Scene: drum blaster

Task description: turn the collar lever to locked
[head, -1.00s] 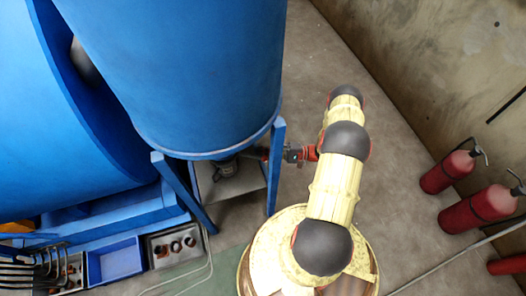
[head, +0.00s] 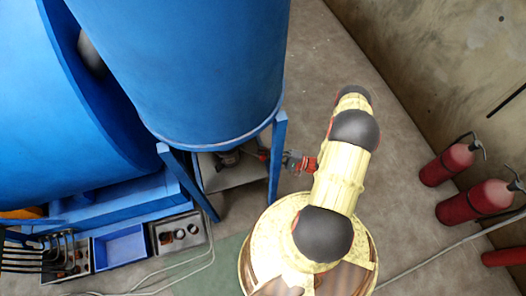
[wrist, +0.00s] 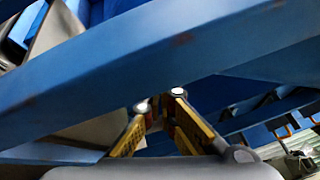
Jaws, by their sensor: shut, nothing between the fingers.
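The collar (head: 228,158) shows as a small dark fitting under the big blue cylinder in the head view, partly hidden by the cylinder's lower rim. I cannot make out its lever or which way it points. My gripper (wrist: 160,99) is shut and empty. In the head view its red and grey wrist part (head: 298,162) is just right of the blue support leg, and the fingers point left toward the collar. In the wrist view the fingertips are close together, in front of or below a blue beam. I see no contact with the lever.
The blue support leg (head: 278,160) stands between my wrist and the collar. A blue beam (wrist: 150,72) crosses the wrist view. A blue tray (head: 120,246) and a grey box (head: 180,235) are at lower left. Red fire extinguishers (head: 448,165) stand at right. Floor behind my arm is clear.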

